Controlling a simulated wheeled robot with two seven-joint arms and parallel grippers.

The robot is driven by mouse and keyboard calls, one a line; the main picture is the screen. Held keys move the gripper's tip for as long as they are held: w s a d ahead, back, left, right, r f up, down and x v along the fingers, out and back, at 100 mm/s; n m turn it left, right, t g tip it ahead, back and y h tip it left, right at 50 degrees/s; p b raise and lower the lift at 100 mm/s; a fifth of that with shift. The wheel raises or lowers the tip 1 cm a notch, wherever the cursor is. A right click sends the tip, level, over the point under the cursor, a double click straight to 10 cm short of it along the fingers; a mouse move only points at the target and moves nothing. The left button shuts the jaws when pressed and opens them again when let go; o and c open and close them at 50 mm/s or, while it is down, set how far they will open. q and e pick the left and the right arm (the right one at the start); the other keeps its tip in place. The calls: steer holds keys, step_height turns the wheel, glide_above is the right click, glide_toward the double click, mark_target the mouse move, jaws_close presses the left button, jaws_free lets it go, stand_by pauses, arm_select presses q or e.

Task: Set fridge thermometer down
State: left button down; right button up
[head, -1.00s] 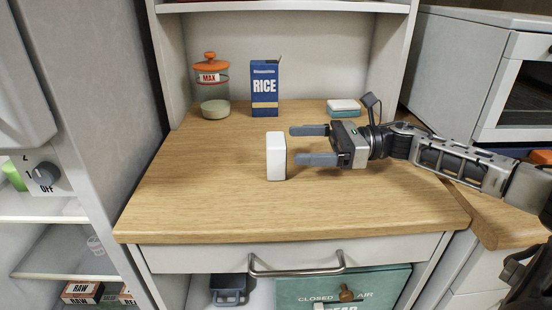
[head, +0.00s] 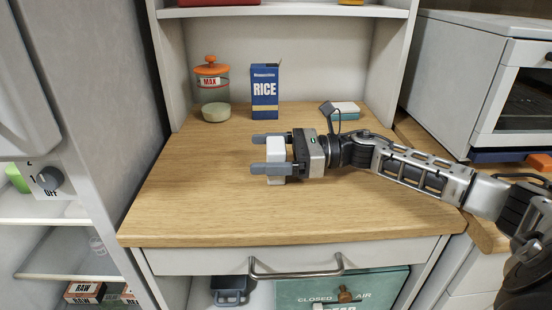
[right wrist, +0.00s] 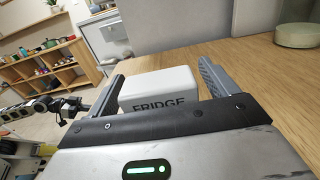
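The fridge thermometer (head: 278,151) is a white upright block standing on the wooden worktop (head: 200,205). In the right wrist view its near face (right wrist: 160,90) reads "FRIDGE". My right gripper (head: 256,154) reaches in from the right, with one finger on the far side of the block and one on the near side. The fingers are open. The right wrist view shows a gap between the block and the right-hand finger. The near finger hides part of the block in the head view.
The worktop's left and front parts are clear. A drawer handle (head: 296,271) sticks out below the front edge.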

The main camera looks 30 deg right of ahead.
steer(key=c, duration=1.1)
